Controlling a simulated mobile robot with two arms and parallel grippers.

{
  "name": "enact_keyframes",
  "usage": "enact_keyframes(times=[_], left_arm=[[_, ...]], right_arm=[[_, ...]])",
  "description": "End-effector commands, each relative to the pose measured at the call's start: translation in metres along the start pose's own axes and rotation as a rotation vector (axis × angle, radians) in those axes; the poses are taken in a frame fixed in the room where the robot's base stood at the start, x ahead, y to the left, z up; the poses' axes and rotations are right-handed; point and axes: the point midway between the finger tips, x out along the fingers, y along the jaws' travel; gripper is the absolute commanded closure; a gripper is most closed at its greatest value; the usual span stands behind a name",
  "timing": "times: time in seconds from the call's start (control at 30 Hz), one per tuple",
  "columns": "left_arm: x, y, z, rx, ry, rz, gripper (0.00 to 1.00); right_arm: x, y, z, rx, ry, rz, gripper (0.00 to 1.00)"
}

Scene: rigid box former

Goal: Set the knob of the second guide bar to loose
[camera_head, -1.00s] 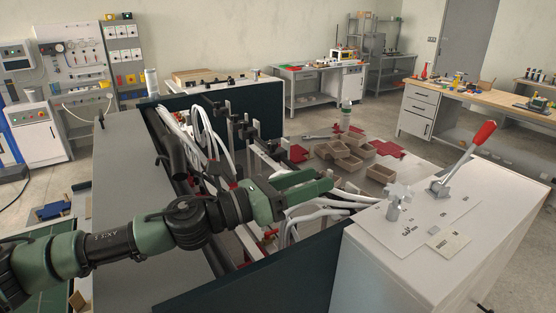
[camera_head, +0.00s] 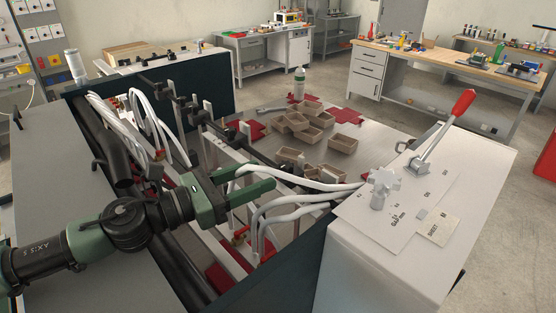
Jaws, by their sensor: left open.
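My left gripper (camera_head: 264,178) reaches in from the left over the open machine bed, its two green fingers apart and nothing seen between them. Dark guide bars with upright grey clamps (camera_head: 207,112) run across the bed behind it. A small red-and-brass part (camera_head: 240,236) shows low in the bed, below the fingers; I cannot tell whether it is a guide bar knob. I cannot tell which bar is the second, nor how its knob is set. My arm and white hoses (camera_head: 290,205) hide part of the bed. My right gripper is not in view.
A white housing (camera_head: 400,270) at the right carries a grey star knob (camera_head: 383,185) and a red-handled lever (camera_head: 445,130). Several brown open boxes (camera_head: 343,144) and a bottle (camera_head: 299,82) rest on the grey table behind. A dark green panel (camera_head: 290,275) edges the bed in front.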

Motion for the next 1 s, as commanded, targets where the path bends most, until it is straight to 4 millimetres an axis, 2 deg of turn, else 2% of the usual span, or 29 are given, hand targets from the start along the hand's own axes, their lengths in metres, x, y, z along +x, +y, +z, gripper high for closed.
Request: enact_keyframes(times=[0.2,0.4,0.57,0.8,0.97,1.0], left_arm=[[0.036,-0.001,0.006,-0.001,-0.002,-0.003,0.50],[0.062,-0.001,0.003,-0.001,0.000,-0.001,0.50],[0.070,-0.001,0.001,0.000,0.001,0.000,0.50],[0.071,-0.001,0.000,0.000,0.000,0.000,0.50],[0.071,-0.001,0.000,0.000,0.000,-0.001,0.95],[0.071,-0.001,0.001,0.000,0.000,-0.001,1.00]], right_arm=[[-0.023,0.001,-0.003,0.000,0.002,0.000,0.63],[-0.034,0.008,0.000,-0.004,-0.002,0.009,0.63],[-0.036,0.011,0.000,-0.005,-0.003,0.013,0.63],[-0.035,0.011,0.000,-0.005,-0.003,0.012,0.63],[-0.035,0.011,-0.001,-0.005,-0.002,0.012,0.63],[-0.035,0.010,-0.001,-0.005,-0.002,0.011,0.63]])
